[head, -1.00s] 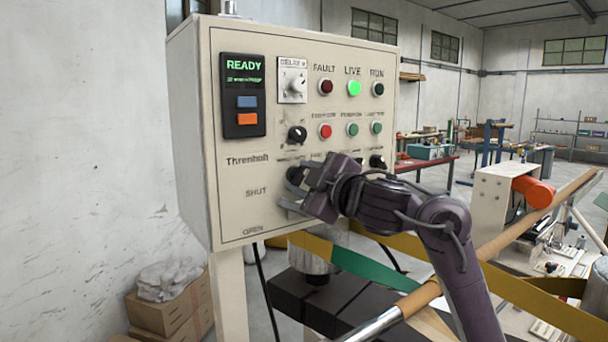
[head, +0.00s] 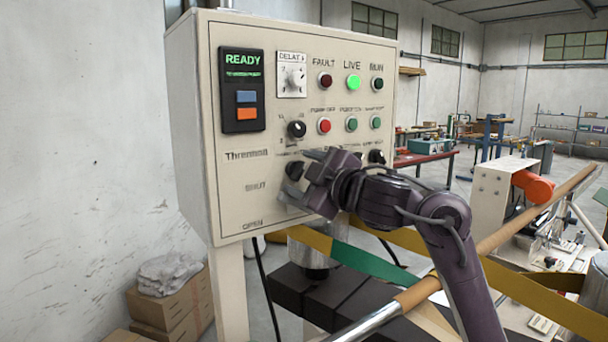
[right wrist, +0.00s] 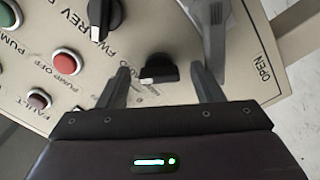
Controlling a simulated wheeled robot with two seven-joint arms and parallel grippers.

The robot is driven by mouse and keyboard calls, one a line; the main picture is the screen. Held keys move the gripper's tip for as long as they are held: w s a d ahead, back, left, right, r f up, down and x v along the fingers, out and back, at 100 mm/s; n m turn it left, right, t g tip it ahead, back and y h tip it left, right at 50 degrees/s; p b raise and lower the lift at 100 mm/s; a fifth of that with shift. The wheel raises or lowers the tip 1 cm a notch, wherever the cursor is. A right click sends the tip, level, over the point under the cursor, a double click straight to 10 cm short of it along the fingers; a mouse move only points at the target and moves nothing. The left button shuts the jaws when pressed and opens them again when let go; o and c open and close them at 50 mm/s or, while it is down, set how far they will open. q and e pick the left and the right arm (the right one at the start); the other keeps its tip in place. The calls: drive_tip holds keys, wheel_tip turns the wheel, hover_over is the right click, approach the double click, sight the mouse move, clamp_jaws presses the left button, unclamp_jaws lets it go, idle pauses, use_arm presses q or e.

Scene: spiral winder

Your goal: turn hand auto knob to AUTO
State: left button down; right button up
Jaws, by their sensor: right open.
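The black knob (head: 294,170), low on the control panel's left part, shows partly past my right gripper (head: 308,176). In the right wrist view the knob (right wrist: 158,70) sits between the two fingertips, with a gap on each side. The small lettering beside it is partly covered and hard to read, so its setting is unclear. My right gripper (right wrist: 158,75) is open, facing the panel, with nothing held. My left gripper is not in view.
The panel (head: 232,185) also bears a black knob (head: 297,129) above, a red button (head: 324,125) and a lit green LIVE lamp (head: 354,82). A grey lever (right wrist: 215,40) stands close beside one finger. A FWD/REV knob (right wrist: 103,15) is nearby.

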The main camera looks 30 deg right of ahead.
drive_tip(key=s+d+b, duration=0.1)
drive_tip(key=s, duration=0.6)
drive_tip(key=shift+s, duration=0.35)
